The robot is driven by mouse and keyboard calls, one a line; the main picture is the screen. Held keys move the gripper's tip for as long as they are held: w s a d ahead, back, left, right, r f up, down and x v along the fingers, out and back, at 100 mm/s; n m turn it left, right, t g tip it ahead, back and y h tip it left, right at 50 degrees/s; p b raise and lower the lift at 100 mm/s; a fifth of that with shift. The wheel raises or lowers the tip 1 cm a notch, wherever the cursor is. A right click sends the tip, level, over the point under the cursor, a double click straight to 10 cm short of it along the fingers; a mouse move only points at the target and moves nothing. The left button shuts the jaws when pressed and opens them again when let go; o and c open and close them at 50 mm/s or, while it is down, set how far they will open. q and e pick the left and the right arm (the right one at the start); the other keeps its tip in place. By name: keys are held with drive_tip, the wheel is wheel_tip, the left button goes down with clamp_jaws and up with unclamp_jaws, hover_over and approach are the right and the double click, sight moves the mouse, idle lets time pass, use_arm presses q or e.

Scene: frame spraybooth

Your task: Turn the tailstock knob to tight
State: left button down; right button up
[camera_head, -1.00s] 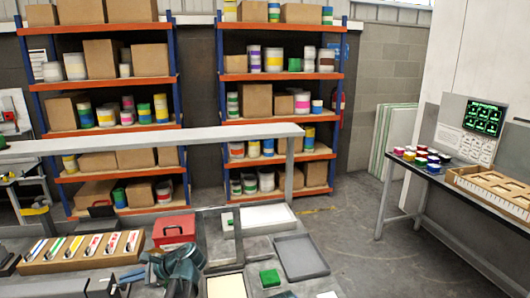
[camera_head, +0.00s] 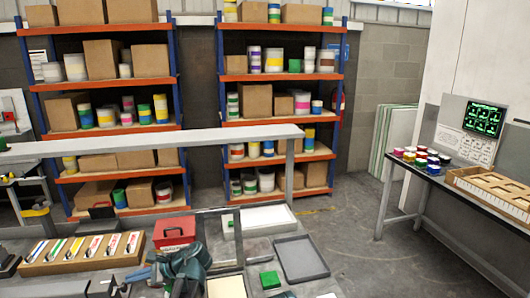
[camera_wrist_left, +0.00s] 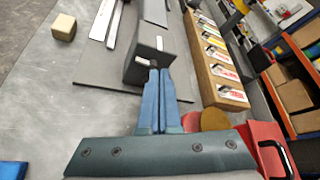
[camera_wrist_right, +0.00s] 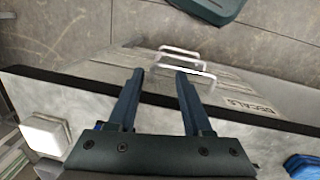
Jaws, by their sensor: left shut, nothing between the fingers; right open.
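My left gripper (camera_head: 136,275) is shut and empty in the head view. In the left wrist view its two blue fingers (camera_wrist_left: 156,74) are together, with their tips at the near edge of a dark grey block (camera_wrist_left: 148,68) with small pale plates, which may be the tailstock. I cannot tell whether they touch. In the head view a dark block (camera_head: 100,288) stands left of the fingertips, cut off by the bottom edge. I cannot clearly make out the knob or its setting. My right gripper (camera_wrist_right: 160,75) is open and empty in the right wrist view, above drawer handles.
A wooden rack (camera_head: 85,252) of labelled cards lies behind the left gripper, beside a red box (camera_head: 174,231). A green block (camera_head: 270,279) and grey tray (camera_head: 301,258) lie to the right. A grey rail (camera_head: 150,141) crosses above the bench. Drawers (camera_wrist_right: 180,70) marked DECALS are below my right gripper.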

sight(122, 288)
use_arm(q)
drive_tip(key=d, duration=0.2)
drive_tip(key=w+d, duration=0.1)
drive_tip(key=d, duration=0.1)
drive_tip(key=shift+d, duration=0.15)
drive_tip(key=s+a+f+b, duration=0.1)
drive_tip(key=s+a, duration=0.2)
drive_tip(key=a, duration=0.2)
drive_tip(key=shift+s+a+f, duration=0.2)
drive_tip(key=shift+s, duration=0.1)
idle(0.7)
drive_tip(key=shift+w+f+b, duration=0.2)
drive_tip(key=shift+w+b, duration=0.05)
drive_tip(key=shift+b, duration=0.2)
idle(0.5)
